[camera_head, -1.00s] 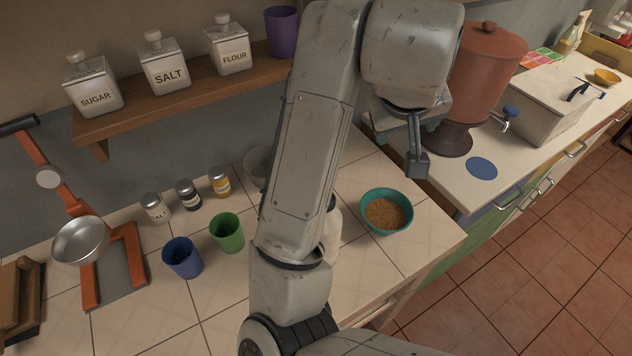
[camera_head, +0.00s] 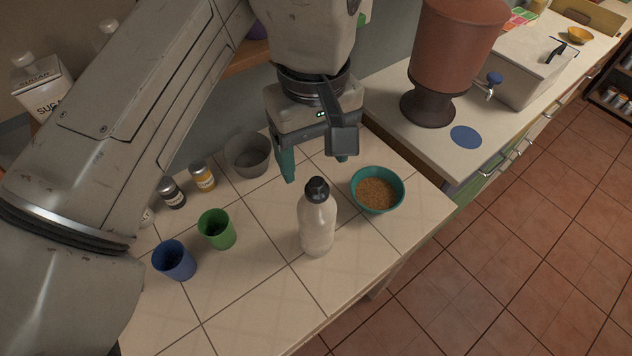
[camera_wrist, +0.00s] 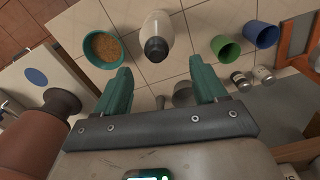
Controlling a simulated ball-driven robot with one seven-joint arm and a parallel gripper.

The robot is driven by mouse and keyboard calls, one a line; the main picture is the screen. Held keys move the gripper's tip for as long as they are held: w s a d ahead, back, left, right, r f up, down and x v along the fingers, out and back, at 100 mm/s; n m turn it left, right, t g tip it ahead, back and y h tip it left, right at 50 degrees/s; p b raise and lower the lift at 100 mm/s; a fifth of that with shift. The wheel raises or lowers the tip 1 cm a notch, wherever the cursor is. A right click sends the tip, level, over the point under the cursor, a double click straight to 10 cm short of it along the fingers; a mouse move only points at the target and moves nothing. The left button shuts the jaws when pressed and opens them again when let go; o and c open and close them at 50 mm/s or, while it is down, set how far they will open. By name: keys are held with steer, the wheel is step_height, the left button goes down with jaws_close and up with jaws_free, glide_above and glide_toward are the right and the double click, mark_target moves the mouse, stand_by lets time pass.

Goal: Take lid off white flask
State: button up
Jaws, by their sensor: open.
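The white flask (camera_head: 317,223) stands upright on the tiled counter, with its black lid (camera_head: 317,189) on top. My gripper (camera_head: 315,172) is open and empty, with green fingers pointing down; in the picture it is above and behind the flask, apart from it. The wrist view shows the flask (camera_wrist: 157,27) at the top centre, its dark lid (camera_wrist: 156,49) facing the camera. There my gripper (camera_wrist: 163,82) has its two green fingers spread wide, with the lid beyond the fingertips and between their lines.
A teal bowl of grain (camera_head: 377,190) stands right of the flask. A grey bowl (camera_head: 249,155) is behind left. A green cup (camera_head: 217,229) and blue cup (camera_head: 175,260) stand left. A brown dispenser (camera_head: 449,60) is at the back right. The front counter by the flask is clear.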

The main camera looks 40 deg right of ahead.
mark_target(318, 182)
steer(key=shift+d+f+p, duration=0.2)
steer(key=shift+f+p, duration=0.15)
steer(key=shift+f, duration=1.25)
steer(key=shift+d+f+p, duration=0.15)
steer(key=shift+f+p, duration=0.15)
steer(key=shift+f, duration=1.25)
steer(key=shift+c, duration=0.5)
steer(key=c, duration=1)
steer(key=shift+r, duration=0.15)
